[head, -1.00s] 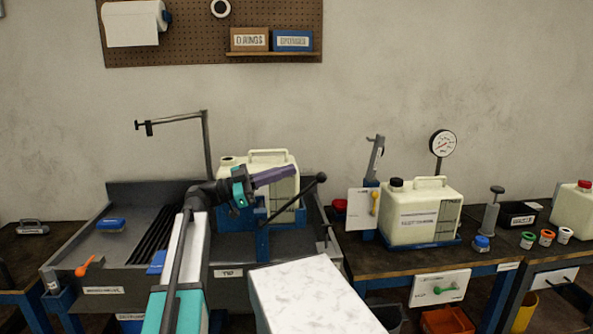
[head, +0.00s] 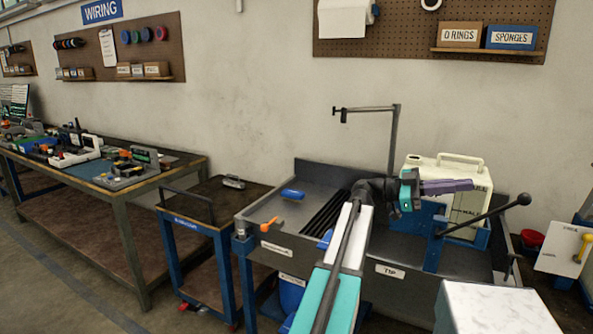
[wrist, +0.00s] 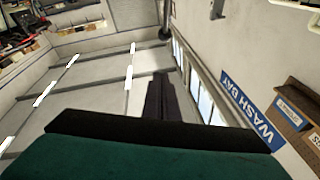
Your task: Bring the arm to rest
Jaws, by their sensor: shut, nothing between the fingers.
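A black-knobbed lever (head: 490,215) rises right of my gripper. A thin metal post (head: 394,140) stands behind it. A blue sponge (head: 292,194) and an orange-handled tool (head: 270,224) lie at the sink's left. A blue cart (head: 205,230) and a cluttered workbench (head: 115,190) stand farther left.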

